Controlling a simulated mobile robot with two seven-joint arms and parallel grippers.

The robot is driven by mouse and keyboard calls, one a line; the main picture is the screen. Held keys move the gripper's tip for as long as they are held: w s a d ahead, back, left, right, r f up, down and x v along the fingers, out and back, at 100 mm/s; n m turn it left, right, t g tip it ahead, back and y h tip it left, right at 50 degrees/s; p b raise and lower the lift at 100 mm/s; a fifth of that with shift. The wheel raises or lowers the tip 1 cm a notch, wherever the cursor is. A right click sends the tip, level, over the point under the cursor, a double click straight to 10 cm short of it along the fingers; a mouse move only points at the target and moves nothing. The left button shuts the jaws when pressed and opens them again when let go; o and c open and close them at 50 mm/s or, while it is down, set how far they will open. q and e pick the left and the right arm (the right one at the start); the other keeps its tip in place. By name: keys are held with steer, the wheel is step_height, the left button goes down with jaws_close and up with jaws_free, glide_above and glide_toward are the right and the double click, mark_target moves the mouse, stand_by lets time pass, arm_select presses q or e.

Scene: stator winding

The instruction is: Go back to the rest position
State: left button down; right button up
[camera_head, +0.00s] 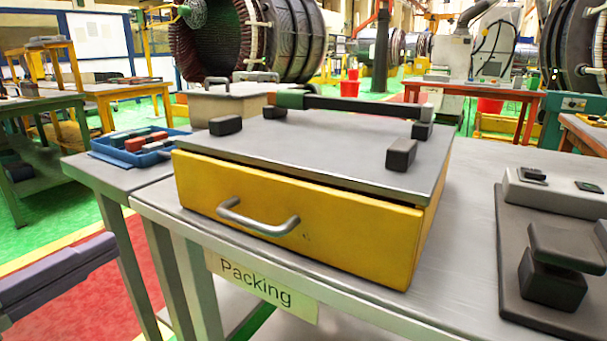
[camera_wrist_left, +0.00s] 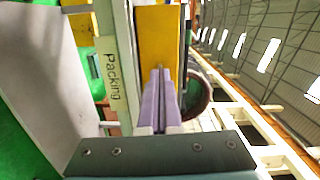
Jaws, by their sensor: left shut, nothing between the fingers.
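My left gripper (camera_head: 106,247) comes in at the lower left of the head view, with its long purple fingers pressed together and nothing between them. It is in free air over the floor, to the left of the packing table (camera_head: 470,200) and apart from it. In the left wrist view the shut fingers (camera_wrist_left: 160,78) point toward the yellow drawer front (camera_wrist_left: 157,40). My right gripper does not show in either view.
A yellow box with a grey top and a drawer handle (camera_head: 258,222) stands on the table; its drawer looks nearly closed. Black blocks and a bar lie on top. A blue tray (camera_head: 105,154) with parts is behind left. A dark fixture (camera_head: 552,280) stands at right.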

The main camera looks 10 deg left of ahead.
arm_select(q)
step_height(320, 180, up, 8)
steer(key=s+a+n+g+y+p, duration=0.2)
steer(key=n+g+y+p, duration=0.4)
steer(key=n+p, duration=0.65)
steer(key=s+d+r+n+g+h+p, duration=0.1)
steer(key=s+d+r+n+g+p, duration=0.2)
steer(key=s+d+g+p, duration=0.25)
steer(key=s+d+r+n+g+p, duration=0.2)
steer(key=s+d+r+n+p, duration=0.15)
steer(key=s+p, duration=0.4)
step_height(320, 180, up, 36)
steer(key=p, duration=3.4)
steer(key=shift+s, duration=0.35)
steer(key=shift+a+r, duration=0.1)
